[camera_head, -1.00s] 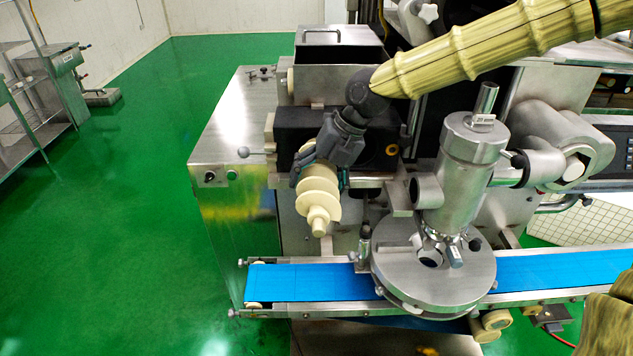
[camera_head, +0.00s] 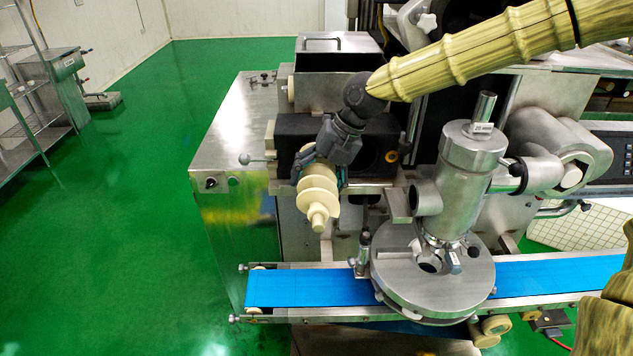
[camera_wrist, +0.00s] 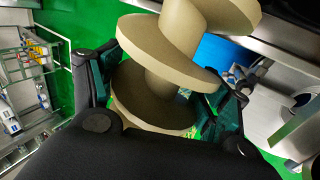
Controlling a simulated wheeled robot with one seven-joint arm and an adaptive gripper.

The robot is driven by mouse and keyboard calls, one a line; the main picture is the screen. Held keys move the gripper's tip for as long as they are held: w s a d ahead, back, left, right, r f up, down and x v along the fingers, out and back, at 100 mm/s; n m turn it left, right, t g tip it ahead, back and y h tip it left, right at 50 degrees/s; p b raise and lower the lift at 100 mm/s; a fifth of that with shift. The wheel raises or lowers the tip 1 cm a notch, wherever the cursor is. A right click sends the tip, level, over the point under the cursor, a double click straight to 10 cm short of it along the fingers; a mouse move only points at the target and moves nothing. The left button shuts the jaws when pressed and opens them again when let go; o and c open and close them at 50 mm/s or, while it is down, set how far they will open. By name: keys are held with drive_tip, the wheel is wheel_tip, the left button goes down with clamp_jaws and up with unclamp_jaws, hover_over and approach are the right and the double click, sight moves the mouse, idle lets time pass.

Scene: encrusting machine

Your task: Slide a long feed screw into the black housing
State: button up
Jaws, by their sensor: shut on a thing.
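The cream feed screw (camera_head: 318,190) is held by my gripper (camera_head: 322,165) in front of the black housing. Its broad spiral flights and narrow end point down and toward the camera. In the wrist view the feed screw (camera_wrist: 165,65) stands between the two dark fingers of my gripper (camera_wrist: 155,90), which are shut on it. My gripper hides part of the housing's front and the screw's far end.
A blue conveyor belt (camera_head: 310,286) runs below the screw. A steel upright cylinder (camera_head: 465,180) on a round steel disc (camera_head: 433,275) stands close to the right. A small ball-ended lever (camera_head: 245,159) sticks out left of the housing. Green floor is free at the left.

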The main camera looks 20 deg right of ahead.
drive_tip(key=shift+w+d+p, duration=0.25)
drive_tip(key=shift+w+p, duration=0.05)
drive_tip(key=shift+w, duration=0.65)
drive_tip(key=shift+w+d+p, duration=0.25)
drive_tip(key=shift+w+d, duration=0.05)
drive_tip(key=shift+w, duration=0.6)
drive_tip(key=shift+w+d+p, duration=0.25)
drive_tip(key=shift+w+p, duration=0.05)
drive_tip(key=shift+w, duration=0.65)
drive_tip(key=o, duration=1.5)
drive_tip(key=shift+c, duration=0.2)
drive_tip(key=shift+p+v, duration=2.55)
drive_tip(key=shift+v, duration=1.15)
